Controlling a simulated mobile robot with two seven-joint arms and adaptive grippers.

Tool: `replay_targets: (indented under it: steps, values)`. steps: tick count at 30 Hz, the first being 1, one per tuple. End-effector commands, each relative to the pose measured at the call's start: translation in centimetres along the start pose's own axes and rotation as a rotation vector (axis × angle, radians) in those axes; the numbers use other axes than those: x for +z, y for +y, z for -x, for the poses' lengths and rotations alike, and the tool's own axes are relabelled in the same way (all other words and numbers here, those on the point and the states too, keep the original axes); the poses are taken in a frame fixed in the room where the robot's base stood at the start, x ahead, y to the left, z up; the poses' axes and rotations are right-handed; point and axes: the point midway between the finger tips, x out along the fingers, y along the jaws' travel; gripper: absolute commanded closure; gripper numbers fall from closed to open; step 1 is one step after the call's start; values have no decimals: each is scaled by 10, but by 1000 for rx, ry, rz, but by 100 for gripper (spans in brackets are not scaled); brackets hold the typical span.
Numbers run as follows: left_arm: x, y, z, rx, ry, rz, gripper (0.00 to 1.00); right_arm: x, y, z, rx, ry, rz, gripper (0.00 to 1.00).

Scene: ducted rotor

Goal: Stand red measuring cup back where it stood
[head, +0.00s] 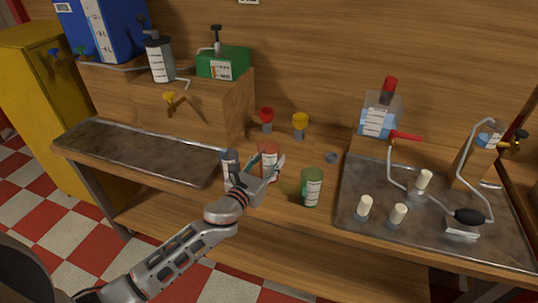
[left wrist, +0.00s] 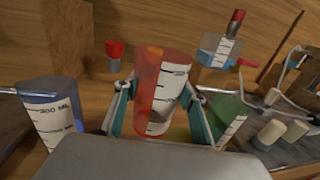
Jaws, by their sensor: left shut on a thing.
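The red measuring cup (head: 269,154) is a translucent cup with a white scale label. It is upright or nearly so over the wooden bench, between the blue measuring cup (head: 230,163) and the green measuring cup (head: 312,187). My left gripper (head: 265,167) is shut on it and hides its lower part. In the left wrist view the red cup (left wrist: 163,92) sits between the two fingers, with the blue cup (left wrist: 52,122) to the left and the green cup (left wrist: 228,115) to the right. I cannot tell whether its base touches the bench. My right gripper is out of view.
A red-topped piece (head: 267,120) and a yellow-topped piece (head: 300,125) stand behind. A metal tray (head: 140,150) lies left. A tray (head: 440,235) with white cylinders and tubing lies right. A small grey disc (head: 331,158) is on the bench.

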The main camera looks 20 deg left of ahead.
Motion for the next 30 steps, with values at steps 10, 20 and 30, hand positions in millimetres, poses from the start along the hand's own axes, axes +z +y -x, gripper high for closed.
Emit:
replay_targets:
  steps: [10,20,30]
  values:
    - [-41,0,0,0,1,0,90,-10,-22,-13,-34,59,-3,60]
    - [-54,0,1,0,2,0,90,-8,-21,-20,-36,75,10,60]
    - [-53,0,1,0,2,0,90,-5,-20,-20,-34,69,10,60]
